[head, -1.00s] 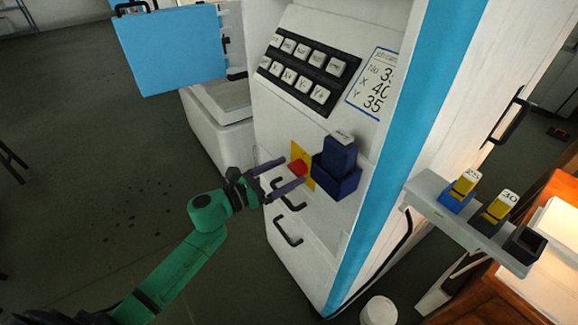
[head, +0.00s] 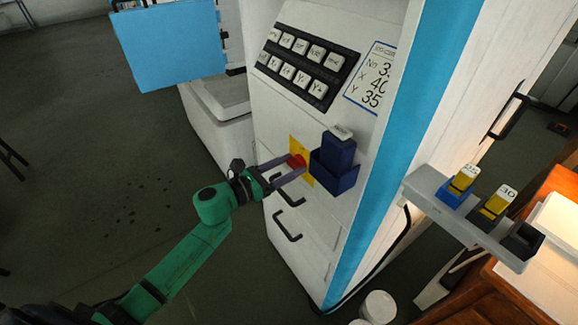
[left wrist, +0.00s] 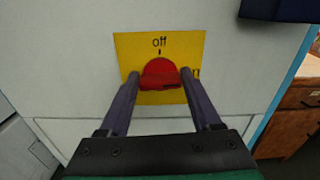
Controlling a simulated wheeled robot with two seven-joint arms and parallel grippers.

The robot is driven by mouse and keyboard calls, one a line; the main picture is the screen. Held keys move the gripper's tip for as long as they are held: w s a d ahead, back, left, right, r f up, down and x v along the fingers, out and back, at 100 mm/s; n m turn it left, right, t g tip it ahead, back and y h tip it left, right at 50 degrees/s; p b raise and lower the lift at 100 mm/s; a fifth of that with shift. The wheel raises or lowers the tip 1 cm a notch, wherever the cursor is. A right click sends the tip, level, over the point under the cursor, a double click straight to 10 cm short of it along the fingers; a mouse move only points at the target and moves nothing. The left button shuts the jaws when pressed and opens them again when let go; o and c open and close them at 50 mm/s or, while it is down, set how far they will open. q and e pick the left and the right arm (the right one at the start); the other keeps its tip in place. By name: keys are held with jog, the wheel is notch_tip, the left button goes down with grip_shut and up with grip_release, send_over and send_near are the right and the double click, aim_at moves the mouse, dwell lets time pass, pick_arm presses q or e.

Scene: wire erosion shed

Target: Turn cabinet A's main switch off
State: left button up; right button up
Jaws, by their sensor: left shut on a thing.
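The main switch is a red knob (head: 297,161) on a yellow plate (head: 302,148) on the white cabinet front. In the left wrist view the red knob (left wrist: 160,74) sits mid-plate (left wrist: 190,42), under the word "off" and a short black mark. A second word at the plate's right is mostly hidden by a finger. My left gripper (head: 291,167) is shut on the knob, with one finger on each side of it in the left wrist view (left wrist: 160,76). I cannot tell exactly which way the knob points. My right gripper is not in view.
A dark blue holder (head: 335,174) with a block is just right of the plate. Black drawer handles (head: 288,226) are below, and a keypad (head: 303,60) above. A grey shelf (head: 468,222) with labelled blocks juts out at the right. The floor at the left is clear.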

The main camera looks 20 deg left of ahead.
pick_arm(q)
jog(key=n, duration=0.3)
jog(key=shift+n, duration=0.3)
jog(key=n, duration=0.4)
jog(key=shift+w+a+n, duration=0.1)
jog(key=shift+n, duration=0.2)
jog(key=n+p, duration=0.1)
jog(key=n, duration=0.3)
jog(key=shift+n+p, duration=0.3)
jog(key=shift+f+n+p, duration=0.15)
jog(key=shift+n+p, duration=0.2)
jog(key=shift+n, duration=0.75)
jog(key=shift+f+n+p, duration=0.1)
jog(key=shift+n+p, duration=0.25)
jog(key=shift+n, duration=0.75)
jog(key=o, duration=1.4)
jog(key=shift+w, duration=0.1)
jog(key=shift+a, duration=0.1)
jog(key=b+v, duration=0.1)
jog(key=v, duration=1.3)
jog(key=shift+s+a+b, duration=0.1)
jog(key=shift+s+b, duration=0.2)
jog(key=shift+b, duration=0.1)
